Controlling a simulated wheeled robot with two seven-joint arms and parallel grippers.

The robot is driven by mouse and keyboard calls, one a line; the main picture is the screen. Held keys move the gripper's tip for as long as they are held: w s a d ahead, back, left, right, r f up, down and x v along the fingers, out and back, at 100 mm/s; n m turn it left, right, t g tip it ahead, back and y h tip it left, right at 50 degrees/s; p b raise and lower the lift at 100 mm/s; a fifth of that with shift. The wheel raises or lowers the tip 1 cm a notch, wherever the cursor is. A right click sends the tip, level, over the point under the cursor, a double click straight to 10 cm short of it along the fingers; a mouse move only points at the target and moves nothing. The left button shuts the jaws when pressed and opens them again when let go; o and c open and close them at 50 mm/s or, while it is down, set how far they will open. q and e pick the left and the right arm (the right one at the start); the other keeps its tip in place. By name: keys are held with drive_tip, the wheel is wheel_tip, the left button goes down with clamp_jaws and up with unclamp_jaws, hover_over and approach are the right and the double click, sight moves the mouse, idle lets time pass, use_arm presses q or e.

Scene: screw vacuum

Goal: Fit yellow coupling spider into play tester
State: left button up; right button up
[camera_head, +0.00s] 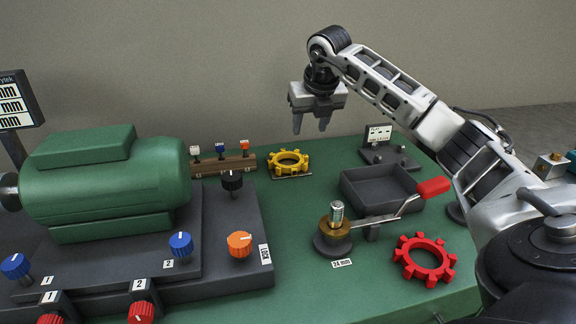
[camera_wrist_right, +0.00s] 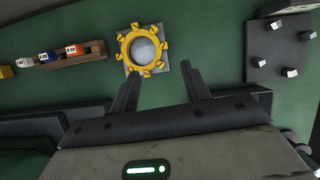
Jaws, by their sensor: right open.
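The yellow coupling spider (camera_head: 288,161) is a toothed ring lying on a small grey plate at the back of the green table. It also shows in the right wrist view (camera_wrist_right: 123,47), left of and beyond my fingers. My left gripper is not in view.
A red toothed ring (camera_head: 424,259) lies at the front right. A dark open tray (camera_head: 381,188) stands behind the lever. A green motor (camera_head: 105,180) with coloured knobs fills the left. A wooden rack (camera_head: 223,167) stands left of the yellow spider.

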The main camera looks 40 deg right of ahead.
hover_over(304, 156)
drive_tip(key=s+a, duration=0.1)
drive_tip(key=s, duration=0.1)
wheel_tip(304, 156, down, 5)
drive_tip(key=shift+a, duration=0.15)
drive_tip(key=shift+b+x, duration=0.3)
drive_tip(key=shift+x, duration=2.4)
clamp_jaws()
